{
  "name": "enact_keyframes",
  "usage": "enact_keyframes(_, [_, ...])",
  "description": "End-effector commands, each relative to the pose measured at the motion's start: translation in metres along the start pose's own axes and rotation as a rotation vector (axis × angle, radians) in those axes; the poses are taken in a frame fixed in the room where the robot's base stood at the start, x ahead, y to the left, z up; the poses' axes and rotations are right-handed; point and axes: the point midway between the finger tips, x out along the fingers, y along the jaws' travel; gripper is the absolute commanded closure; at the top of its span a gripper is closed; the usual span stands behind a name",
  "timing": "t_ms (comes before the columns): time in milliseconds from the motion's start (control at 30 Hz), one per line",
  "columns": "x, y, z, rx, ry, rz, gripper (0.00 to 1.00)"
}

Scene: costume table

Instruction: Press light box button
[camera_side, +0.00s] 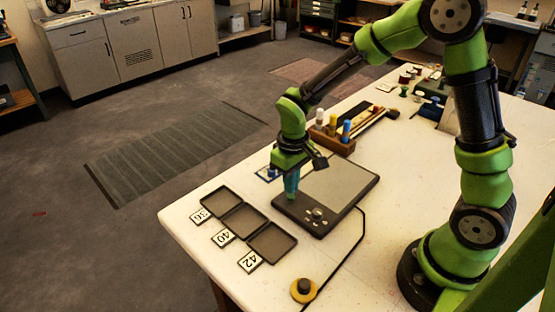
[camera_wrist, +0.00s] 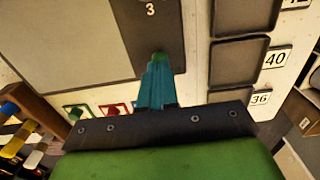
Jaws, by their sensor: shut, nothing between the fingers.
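The light box (camera_side: 340,185) lies flat on the table, with a dark frame and a plain grey panel. Its wide dark front strip carries a round metallic knob (camera_side: 317,214) and small marks beside it. The light box also shows in the wrist view (camera_wrist: 80,35), with a "3" on its dark strip. My gripper (camera_side: 291,194) points down over the left end of that strip, its teal fingers together and empty. In the wrist view the closed fingertips (camera_wrist: 158,62) overlap a green spot on the strip. I cannot tell whether they touch it.
Several dark trays (camera_side: 243,221) with cards 36, 40 and 42 lie left of the light box. A wooden block (camera_side: 331,142) holding coloured bottles stands behind it. A yellow disc with a dark top (camera_side: 303,290) and a black cable lie in front.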

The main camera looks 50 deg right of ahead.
Motion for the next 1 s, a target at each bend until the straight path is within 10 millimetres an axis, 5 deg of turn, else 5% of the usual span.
enact_keyframes(1000, [0.011, 0.000, 0.000, 0.000, -0.002, 0.000, 1.00])
